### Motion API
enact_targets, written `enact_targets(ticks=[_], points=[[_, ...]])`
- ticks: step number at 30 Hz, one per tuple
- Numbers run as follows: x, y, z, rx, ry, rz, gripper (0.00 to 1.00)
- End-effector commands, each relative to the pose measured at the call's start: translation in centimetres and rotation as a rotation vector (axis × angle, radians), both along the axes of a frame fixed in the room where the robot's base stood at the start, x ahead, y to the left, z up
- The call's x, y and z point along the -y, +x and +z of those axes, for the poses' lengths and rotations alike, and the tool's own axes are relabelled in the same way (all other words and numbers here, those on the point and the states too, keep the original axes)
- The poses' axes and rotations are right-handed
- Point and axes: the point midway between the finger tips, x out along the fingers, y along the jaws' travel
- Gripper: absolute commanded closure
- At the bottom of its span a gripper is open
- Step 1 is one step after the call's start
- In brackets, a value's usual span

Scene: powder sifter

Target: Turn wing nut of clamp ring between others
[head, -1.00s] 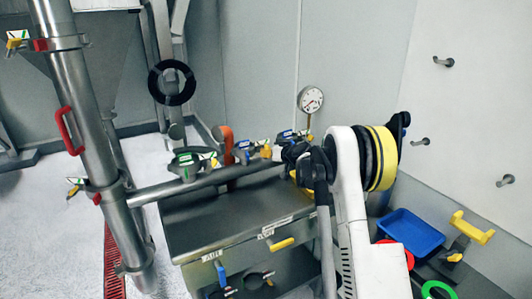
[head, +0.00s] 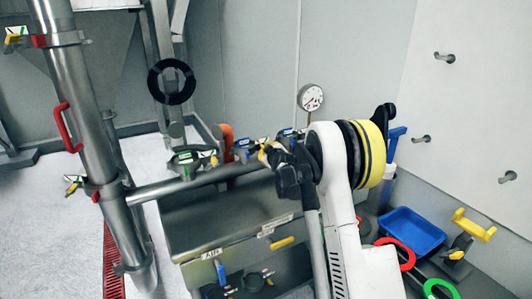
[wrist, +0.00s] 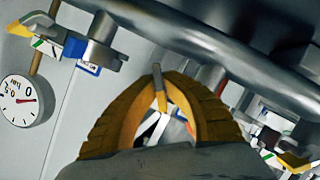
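Clamp rings sit along the horizontal pipe (head: 150,190) in the head view. A green-labelled clamp (head: 185,157) is on the left, a blue-labelled one (head: 242,146) in the middle, and another blue-labelled one (head: 286,134) stands to its right. My gripper (head: 266,150) is at the middle-right of this row, and its tip overlaps a clamp there. In the wrist view its tan fingers (wrist: 158,78) arch together at their tips. A thin yellow piece shows between the tips; whether it is the wing nut or finger is unclear. White and coloured clamp parts show through the arch.
A dial gauge (head: 310,97) rises behind my arm. A steel box (head: 195,222) lies below the pipe. A blue tray (head: 412,231) stands at right.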

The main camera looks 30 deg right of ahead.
Motion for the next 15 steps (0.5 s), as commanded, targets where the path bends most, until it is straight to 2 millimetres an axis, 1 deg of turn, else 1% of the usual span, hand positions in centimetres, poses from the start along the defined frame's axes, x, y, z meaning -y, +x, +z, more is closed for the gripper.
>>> enact_targets(ticks=[6,15], points=[[-0.05,0.07,0.09,0.006,-0.085,0.0,1.0],[-0.04,0.08,0.11,0.006,-0.124,0.001,1.0]])
